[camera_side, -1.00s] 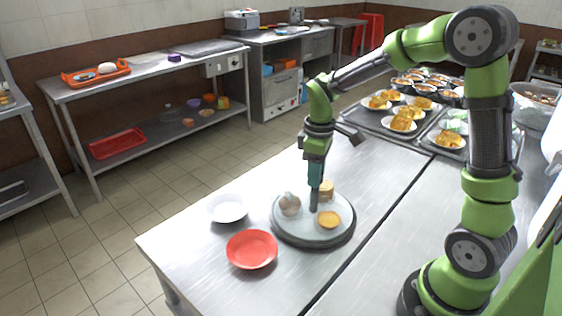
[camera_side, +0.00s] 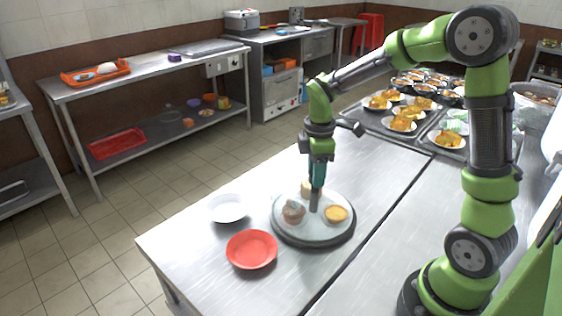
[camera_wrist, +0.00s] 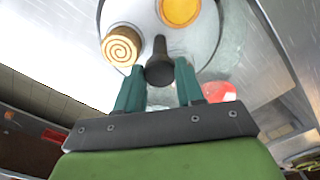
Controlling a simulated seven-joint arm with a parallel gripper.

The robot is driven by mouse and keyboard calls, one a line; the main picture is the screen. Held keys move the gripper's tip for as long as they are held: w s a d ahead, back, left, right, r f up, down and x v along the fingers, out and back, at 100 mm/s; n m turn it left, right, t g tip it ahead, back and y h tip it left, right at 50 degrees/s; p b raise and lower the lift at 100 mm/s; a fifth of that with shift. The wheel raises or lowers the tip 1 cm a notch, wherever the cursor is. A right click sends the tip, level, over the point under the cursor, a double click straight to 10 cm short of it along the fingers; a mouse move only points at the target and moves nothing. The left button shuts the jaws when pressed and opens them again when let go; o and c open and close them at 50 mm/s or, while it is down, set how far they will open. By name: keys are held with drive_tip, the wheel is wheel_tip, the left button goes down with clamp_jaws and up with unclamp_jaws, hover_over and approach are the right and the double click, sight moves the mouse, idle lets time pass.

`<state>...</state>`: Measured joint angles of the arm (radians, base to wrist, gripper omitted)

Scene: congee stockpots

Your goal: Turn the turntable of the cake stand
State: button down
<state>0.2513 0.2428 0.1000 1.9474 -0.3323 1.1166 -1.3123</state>
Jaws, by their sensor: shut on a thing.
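The cake stand (camera_side: 283,234) is a round pale turntable with a dark rim on the steel table. A brown-topped bun or muffin (camera_side: 293,212) sits at its front left, a yellow tart (camera_side: 336,214) at its right, and a pale roll (camera_side: 306,187) behind. The wrist view shows the roll's spiral top (camera_wrist: 121,48) and the tart (camera_wrist: 180,11). A dark upright handle (camera_wrist: 158,66) stands on the turntable. My gripper (camera_side: 317,188) points down over the middle of the stand, its teal fingers shut on the handle.
A white plate (camera_side: 228,208) and a red plate (camera_side: 252,249) lie left of the stand, the red one close to its rim. Trays of food (camera_side: 400,122) stand at the back right. The table's front is clear.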

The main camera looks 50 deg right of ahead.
drive_tip(key=shift+r+n, duration=0.1)
drive_tip(key=shift+n, duration=4.7)
drive_tip(key=c, duration=0.7)
unclamp_jaws()
wheel_tip(320, 180, up, 17)
